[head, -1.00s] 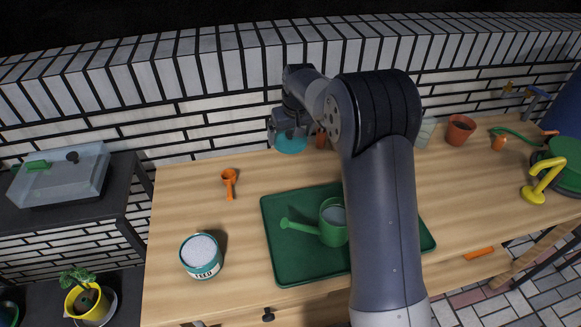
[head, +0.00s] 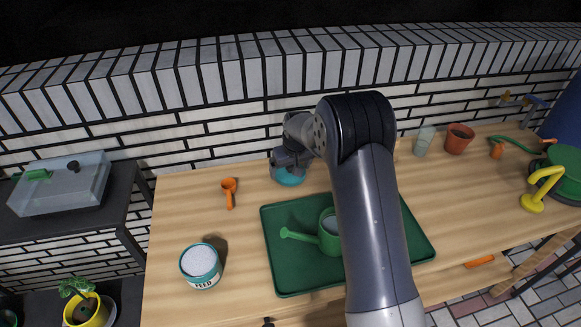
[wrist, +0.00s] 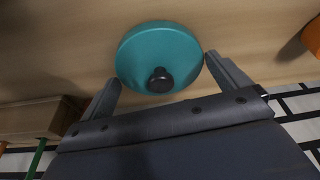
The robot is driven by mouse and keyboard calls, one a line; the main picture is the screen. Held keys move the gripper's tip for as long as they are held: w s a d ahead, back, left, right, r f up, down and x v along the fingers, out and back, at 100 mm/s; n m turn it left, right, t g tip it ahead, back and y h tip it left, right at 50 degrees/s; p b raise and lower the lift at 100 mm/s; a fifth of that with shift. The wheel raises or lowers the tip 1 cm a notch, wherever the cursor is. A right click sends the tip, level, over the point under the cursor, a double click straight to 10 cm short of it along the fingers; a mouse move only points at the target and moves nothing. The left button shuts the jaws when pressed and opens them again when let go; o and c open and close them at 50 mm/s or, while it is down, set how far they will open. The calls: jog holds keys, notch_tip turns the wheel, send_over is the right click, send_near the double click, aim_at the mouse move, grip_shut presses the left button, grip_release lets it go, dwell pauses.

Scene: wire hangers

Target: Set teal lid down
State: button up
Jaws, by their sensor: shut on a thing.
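The teal lid (head: 288,177) is at the back of the wooden table, behind the green tray. In the wrist view the lid (wrist: 150,50) is round with a black knob (wrist: 160,80). My gripper (head: 287,165) has its fingers at opposite edges of the lid; the wrist view shows my gripper (wrist: 162,70) shut on it. The lid is at or just above the tabletop; I cannot tell whether it touches.
The green tray (head: 280,270) holds a green watering can (head: 328,236), partly hidden by my arm. An orange scoop (head: 229,190) lies left of the lid. A glass (head: 424,141) and terracotta pot (head: 459,138) stand to the right. The table between can and scoop is clear.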

aim_at(294, 179)
jog(key=shift+f, duration=0.2)
jog(key=o, duration=0.6)
jog(key=shift+r, duration=0.1)
jog(key=shift+r, duration=0.1)
jog(key=v, duration=1.2)
jog(key=shift+d, duration=0.1)
